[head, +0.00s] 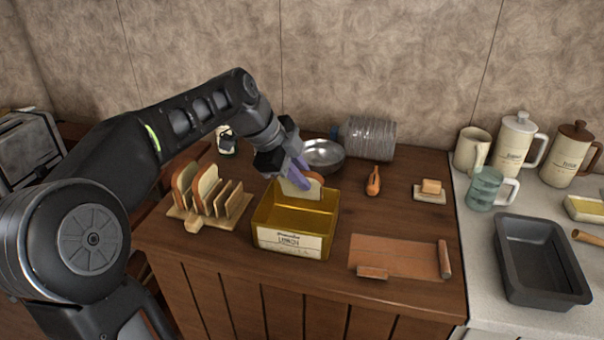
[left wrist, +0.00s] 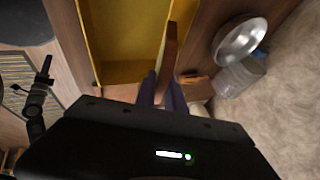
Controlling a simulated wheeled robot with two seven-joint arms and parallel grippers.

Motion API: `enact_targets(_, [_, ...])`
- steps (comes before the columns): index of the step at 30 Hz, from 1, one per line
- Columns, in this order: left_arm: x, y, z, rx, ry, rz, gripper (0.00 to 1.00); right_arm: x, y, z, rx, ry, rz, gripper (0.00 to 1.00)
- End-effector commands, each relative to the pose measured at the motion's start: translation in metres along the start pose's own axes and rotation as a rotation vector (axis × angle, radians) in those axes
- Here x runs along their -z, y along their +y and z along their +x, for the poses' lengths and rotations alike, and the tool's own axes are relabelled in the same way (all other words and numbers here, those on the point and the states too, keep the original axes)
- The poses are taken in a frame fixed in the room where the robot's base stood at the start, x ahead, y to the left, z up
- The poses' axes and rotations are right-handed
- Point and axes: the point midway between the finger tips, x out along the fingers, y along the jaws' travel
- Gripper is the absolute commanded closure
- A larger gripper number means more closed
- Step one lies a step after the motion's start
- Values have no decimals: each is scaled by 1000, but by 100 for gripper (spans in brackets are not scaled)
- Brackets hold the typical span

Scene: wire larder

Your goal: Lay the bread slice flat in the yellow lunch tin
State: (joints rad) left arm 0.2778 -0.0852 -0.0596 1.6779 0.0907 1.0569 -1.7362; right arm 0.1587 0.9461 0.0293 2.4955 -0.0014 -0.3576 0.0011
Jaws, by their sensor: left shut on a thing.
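The yellow lunch tin (head: 292,240) stands open on the brown wooden counter with a label on its front. My left gripper (head: 298,174) is shut on a bread slice (head: 300,188) at the tin's back edge. The slice is upright, with its lower part at the back rim; I cannot tell whether it touches the tin. In the left wrist view the slice (left wrist: 170,60) shows edge-on between the fingers (left wrist: 162,85), beside the yellow tin (left wrist: 92,40). The part of the tin's floor that shows is empty. My right gripper is out of view.
A wooden toast rack (head: 228,207) with bread slices stands left of the tin. Behind are a metal bowl (head: 323,155) and a clear jar (head: 368,138) on its side. A carrot-like item (head: 373,181), a butter dish (head: 430,190) and a reddish board (head: 395,257) lie to the right.

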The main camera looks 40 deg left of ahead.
Motion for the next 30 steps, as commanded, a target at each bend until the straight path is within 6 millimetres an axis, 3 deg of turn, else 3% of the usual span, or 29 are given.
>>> enact_targets(3, [-6,7,16,0,0,0,100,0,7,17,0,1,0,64])
enact_targets(12, [-16,17,37,0,0,0,100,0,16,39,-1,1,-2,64])
enact_targets(27, [-17,19,41,0,0,-1,100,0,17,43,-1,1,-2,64])
enact_targets(28, [-17,19,41,0,0,-1,85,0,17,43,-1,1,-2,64])
enact_targets(30, [-17,19,41,0,0,-1,79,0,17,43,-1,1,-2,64])
